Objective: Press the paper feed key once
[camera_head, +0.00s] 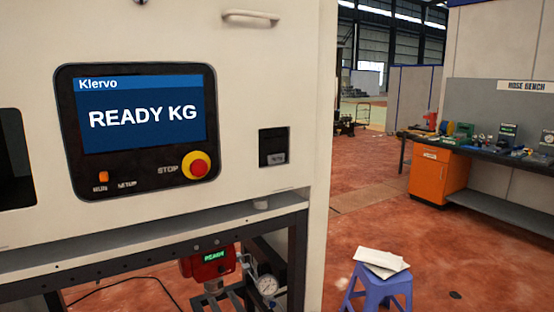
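A cream machine front fills the left and middle of the head view. A small dark recessed unit (273,147) sits in it, right of the control panel. A small grey part (276,158) shows at the unit's lower edge; its marking is too small to read, so I cannot tell for sure that it is the paper feed key. The control panel has a screen (140,116) reading "Klervo" and "READY KG". Neither of my grippers is in view.
The panel carries a red STOP button (195,166) on yellow and an orange RUN switch (103,177). A handle (250,18) juts out above. Below are a dark frame (298,262), a red device (208,264) and a gauge (267,285). A blue stool (377,288) bears papers.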

